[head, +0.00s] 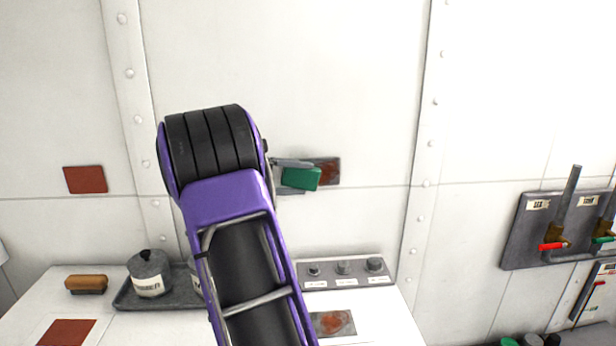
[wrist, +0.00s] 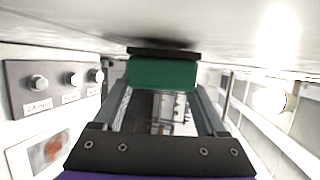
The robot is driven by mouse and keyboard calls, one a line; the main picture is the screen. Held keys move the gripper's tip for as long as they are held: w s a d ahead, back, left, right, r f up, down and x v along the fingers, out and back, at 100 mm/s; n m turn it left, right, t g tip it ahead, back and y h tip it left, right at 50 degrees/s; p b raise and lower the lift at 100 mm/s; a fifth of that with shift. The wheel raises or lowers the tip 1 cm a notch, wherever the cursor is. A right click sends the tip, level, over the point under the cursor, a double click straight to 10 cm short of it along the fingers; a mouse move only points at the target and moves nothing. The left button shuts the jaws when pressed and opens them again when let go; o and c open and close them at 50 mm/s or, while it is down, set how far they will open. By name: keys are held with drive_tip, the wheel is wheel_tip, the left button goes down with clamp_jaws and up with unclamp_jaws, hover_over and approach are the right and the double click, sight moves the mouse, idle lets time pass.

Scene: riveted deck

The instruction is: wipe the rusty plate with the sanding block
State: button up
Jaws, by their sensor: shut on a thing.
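My gripper (head: 292,168) is shut on a green sanding block (head: 301,178) in front of the white wall. In the wrist view, the block (wrist: 163,73) sits between the two fingers (wrist: 163,88), its dark pad (wrist: 165,53) facing the wall surface. The pad is very close to the wall; I cannot tell whether it touches. A rusty plate (head: 329,168), grey with a reddish-brown patch, is on the wall just behind and right of the block, partly hidden by it. Another rust-patched plate (head: 333,323) lies on the worktop and shows in the wrist view (wrist: 50,152).
A knob panel (head: 344,273) stands at the back of the worktop below. A grey pot (head: 150,274) on a dark tray (head: 177,300) and a brown-handled brush (head: 87,284) are left. Red squares are on the wall (head: 85,179) and worktop (head: 66,332). A valve panel (head: 528,242) is right.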

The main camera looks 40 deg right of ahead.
drive_tip(key=shift+w+a, duration=0.15)
drive_tip(key=shift+s+a, duration=0.1)
drive_tip(key=shift+s, duration=0.15)
drive_tip(key=s+a+b, duration=0.2)
drive_tip(key=s, duration=0.1)
drive_tip(key=shift+s+a, duration=0.15)
drive_tip(key=shift+a, duration=0.15)
drive_tip(key=shift+s+a, duration=0.5)
drive_tip(key=shift+s, duration=0.05)
drive_tip(key=shift+b, duration=0.3)
drive_tip(key=shift+s+a+b, duration=0.45)
drive_tip(key=shift+s+a, duration=0.5)
drive_tip(key=shift+s, duration=0.2)
